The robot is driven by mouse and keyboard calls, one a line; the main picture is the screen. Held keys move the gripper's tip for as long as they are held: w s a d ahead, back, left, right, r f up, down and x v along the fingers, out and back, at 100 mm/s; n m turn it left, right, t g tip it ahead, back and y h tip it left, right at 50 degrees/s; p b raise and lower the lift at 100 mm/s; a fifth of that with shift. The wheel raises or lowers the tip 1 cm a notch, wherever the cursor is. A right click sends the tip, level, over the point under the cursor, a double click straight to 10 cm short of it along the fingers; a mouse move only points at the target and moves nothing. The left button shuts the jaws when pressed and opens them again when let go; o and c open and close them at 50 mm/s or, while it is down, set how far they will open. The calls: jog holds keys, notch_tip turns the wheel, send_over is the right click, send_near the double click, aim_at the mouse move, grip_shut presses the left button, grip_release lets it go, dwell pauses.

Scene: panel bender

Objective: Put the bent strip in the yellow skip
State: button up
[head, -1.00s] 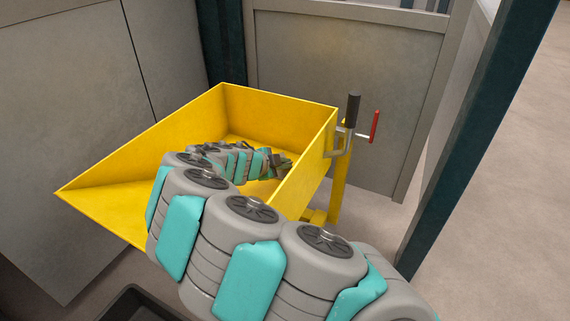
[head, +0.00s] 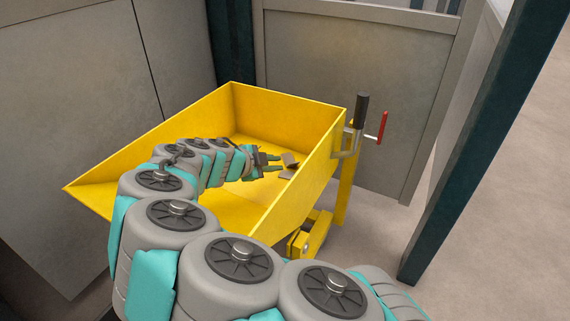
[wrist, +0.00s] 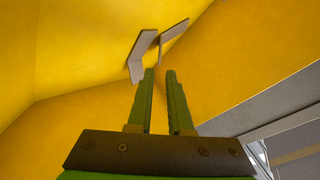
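The yellow skip (head: 95,197) stands ahead with its open top towards me. My gripper (head: 280,164) reaches down inside it, near its right wall. In the wrist view my two green fingers (wrist: 160,73) are parallel with a clear gap between them and nothing in the gap. The bent strip (head: 289,159) is grey and lies just beyond the fingertips, inside the skip. In the wrist view the bent strip (wrist: 144,52) shows as angled grey flanges against the yellow, apart from the gap. I cannot tell whether it rests on the skip floor.
A lever with a black grip (head: 361,110) and a red handle (head: 383,127) stand at the skip's right rim. Grey panels (head: 350,75) close off the back and left. A dark post (head: 465,140) rises on the right, with open floor (head: 510,200) beyond.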

jog(key=shift+v, duration=1.55)
